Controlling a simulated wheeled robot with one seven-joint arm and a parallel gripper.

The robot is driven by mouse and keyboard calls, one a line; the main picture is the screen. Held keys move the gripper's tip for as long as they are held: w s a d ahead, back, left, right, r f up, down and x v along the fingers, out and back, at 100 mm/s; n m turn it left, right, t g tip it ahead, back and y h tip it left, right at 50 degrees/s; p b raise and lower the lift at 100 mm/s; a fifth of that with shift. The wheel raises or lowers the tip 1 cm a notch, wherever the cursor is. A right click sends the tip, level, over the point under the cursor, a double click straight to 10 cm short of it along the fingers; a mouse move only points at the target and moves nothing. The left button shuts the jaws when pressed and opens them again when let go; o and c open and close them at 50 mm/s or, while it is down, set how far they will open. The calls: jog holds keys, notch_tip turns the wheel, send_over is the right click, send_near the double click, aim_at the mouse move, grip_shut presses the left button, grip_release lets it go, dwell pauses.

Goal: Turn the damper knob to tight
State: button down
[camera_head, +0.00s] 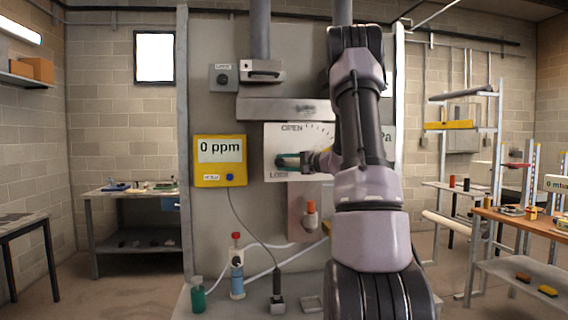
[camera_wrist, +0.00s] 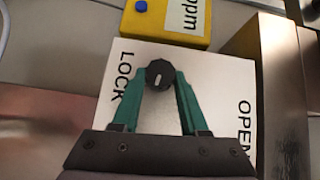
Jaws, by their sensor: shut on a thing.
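A small round black knob (camera_wrist: 159,74) with a short white mark stands on a white plate (camera_wrist: 110,75) lettered LOCK and OPEN. In the head view the plate (camera_head: 274,142) is on the grey panel, OPEN at its top and the other word low at its left. My gripper (camera_wrist: 160,80) has its green fingertips shut on the black knob, one on each side. I cannot tell which knob is the damper's.
A yellow meter (camera_head: 220,180) reading 0 ppm hangs left of the plate. A grey box (camera_head: 223,78) with a dark knob is above it. Below stand bottles (camera_head: 237,283), hoses and an orange-topped fitting (camera_head: 310,208). My arm hides the panel's right part.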

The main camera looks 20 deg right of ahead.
jog(key=shift+f+m+t+y, duration=0.25)
jog(key=shift+m+t+y, duration=0.15)
jog(key=shift+m+t, duration=0.35)
jog(key=shift+a, duration=0.1)
jog(key=shift+c, duration=2.2)
grip_release()
jog(key=shift+s, duration=0.1)
jog(key=v, duration=1)
jog(key=shift+s, duration=0.3)
